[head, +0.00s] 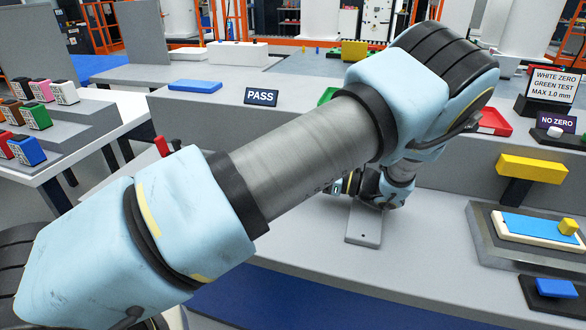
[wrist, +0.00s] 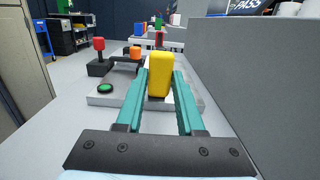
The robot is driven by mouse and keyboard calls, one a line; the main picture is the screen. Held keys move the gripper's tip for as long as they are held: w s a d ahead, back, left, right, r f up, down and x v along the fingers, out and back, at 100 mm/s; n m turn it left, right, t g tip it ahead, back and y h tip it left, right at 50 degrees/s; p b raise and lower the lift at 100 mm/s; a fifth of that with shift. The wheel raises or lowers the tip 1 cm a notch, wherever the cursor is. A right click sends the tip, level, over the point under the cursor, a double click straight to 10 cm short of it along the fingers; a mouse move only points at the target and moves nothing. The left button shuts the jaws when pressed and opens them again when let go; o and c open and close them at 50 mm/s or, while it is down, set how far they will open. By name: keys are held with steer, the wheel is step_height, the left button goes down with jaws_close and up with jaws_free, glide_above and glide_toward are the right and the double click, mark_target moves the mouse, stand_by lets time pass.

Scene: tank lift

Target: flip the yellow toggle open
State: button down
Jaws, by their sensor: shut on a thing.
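The yellow toggle (wrist: 159,72) is an upright yellow block in the wrist view, standing over a light grey base plate (wrist: 102,99). My gripper (wrist: 160,82) has its two teal fingers shut on it, one on each side. In the head view my arm covers the toggle and most of the plate's area, and my fingertips cannot be made out there.
Beside the toggle are a green button (wrist: 105,88), a red-knobbed lever (wrist: 98,44) and an orange knob (wrist: 135,51). A tall grey wall (wrist: 250,95) stands close on the right in the wrist view. A yellow block on a dark post (head: 531,168) stands at the right.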

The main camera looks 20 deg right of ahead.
stand_by(0.3)
steer(key=c, duration=0.5)
jaws_free()
steer(key=b+v, duration=0.3)
steer(key=v, duration=0.6)
steer(key=shift+s+d+f, duration=0.2)
steer(key=shift+s+d, duration=0.4)
steer(key=shift+d, duration=0.05)
steer(key=shift+a, duration=0.1)
